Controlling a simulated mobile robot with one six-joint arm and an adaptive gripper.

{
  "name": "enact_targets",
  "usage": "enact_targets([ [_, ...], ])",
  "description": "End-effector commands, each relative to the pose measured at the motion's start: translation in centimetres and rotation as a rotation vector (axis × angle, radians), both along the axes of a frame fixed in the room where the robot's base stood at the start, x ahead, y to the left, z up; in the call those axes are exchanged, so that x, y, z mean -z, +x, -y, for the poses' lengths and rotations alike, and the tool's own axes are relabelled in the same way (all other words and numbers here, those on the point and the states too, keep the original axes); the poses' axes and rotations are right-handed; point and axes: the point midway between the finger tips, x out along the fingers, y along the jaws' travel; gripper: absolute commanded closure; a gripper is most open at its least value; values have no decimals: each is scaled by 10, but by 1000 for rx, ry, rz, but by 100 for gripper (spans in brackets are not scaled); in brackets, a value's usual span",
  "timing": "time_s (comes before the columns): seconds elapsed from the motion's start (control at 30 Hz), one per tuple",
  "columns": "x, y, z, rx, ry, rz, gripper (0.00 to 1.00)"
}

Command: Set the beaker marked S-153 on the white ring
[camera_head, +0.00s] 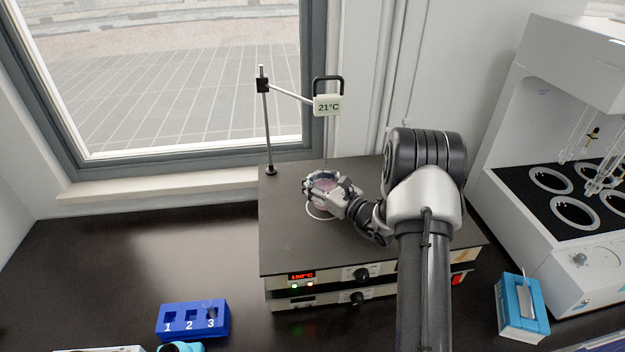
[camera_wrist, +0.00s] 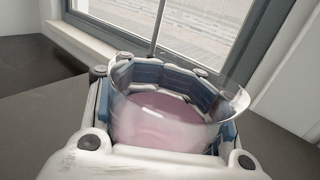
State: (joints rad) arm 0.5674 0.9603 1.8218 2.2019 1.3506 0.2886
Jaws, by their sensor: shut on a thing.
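My gripper (camera_wrist: 165,85) is shut around a clear glass beaker (camera_wrist: 160,122) holding pink liquid. Its marking cannot be read in either view. In the head view the gripper (camera_head: 326,187) and beaker are over the left-middle part of the dark hotplate top (camera_head: 290,235). A white ring (camera_head: 313,212) shows as a thin curve just below the beaker, partly hidden by the beaker and gripper. I cannot tell whether the beaker touches the plate.
A stand with a 21°C display (camera_head: 328,106) rises at the hotplate's back left. A blue numbered rack (camera_head: 193,319) stands front left, a blue box (camera_head: 521,308) front right. A white multi-place distiller (camera_head: 545,120) is at right.

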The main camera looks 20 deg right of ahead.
Motion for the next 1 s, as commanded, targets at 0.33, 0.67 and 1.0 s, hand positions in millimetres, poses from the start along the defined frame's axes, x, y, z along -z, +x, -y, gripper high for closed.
enact_targets([
  [0.33, 6, 0, 0, 0, 0, 2, 100],
  [0.67, 12, 0, 0, 0, 0, 2, 100],
  [1.0, 14, 0, 0, 0, -1, 1, 53],
])
